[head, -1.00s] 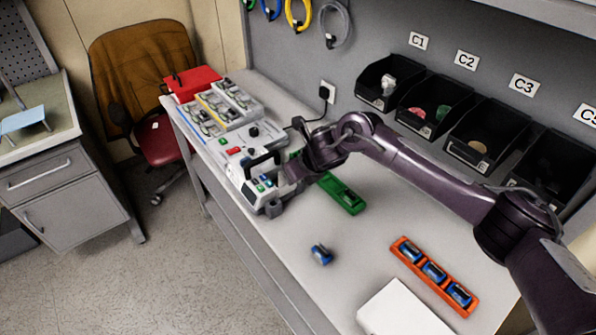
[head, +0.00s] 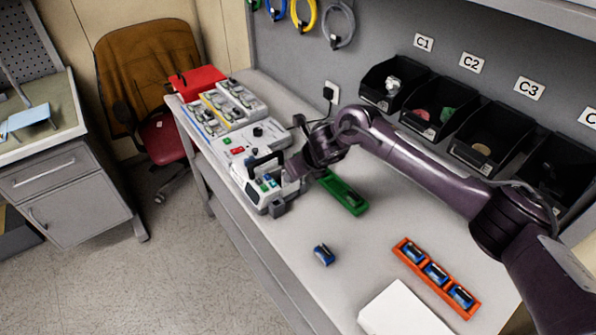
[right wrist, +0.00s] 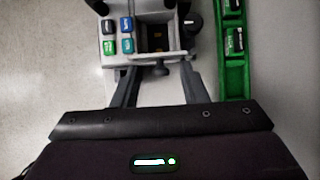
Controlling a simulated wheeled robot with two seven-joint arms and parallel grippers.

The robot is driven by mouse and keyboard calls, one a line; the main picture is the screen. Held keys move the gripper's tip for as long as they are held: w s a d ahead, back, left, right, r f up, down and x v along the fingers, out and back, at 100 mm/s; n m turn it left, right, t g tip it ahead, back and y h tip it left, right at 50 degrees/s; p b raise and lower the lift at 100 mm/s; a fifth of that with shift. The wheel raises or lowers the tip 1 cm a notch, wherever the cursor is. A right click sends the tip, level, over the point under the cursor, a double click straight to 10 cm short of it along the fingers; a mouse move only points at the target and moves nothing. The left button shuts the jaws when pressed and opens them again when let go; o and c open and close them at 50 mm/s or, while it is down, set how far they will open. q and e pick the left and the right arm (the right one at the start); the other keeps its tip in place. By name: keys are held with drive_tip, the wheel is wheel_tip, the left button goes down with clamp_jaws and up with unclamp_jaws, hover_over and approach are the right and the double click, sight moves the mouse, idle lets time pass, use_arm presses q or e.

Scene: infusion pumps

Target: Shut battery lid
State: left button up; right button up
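The infusion pump (head: 262,190), white and grey with blue and green buttons, stands at the bench's front-left edge in the head view. In the right wrist view its button panel (right wrist: 118,35) is at top centre. Beside the buttons is a dark battery bay (right wrist: 157,38), which looks uncovered. A pale grey bar, apparently the battery lid (right wrist: 150,58), crosses just below the bay; its exact angle is unclear. My right gripper (right wrist: 156,76) is open, its fingers apart on either side below this bar. In the head view my wrist hides part of the pump. My left gripper is not in view.
A green tray (head: 345,193) with dark batteries lies just right of the pump. A loose blue battery (head: 324,255) and an orange tray (head: 436,277) of blue batteries lie nearer. More devices (head: 225,105) stand behind the pump. Bins (head: 440,110) line the wall.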

drive_tip(key=b+v, duration=0.2)
drive_tip(key=v, duration=0.6)
drive_tip(key=shift+f, duration=0.1)
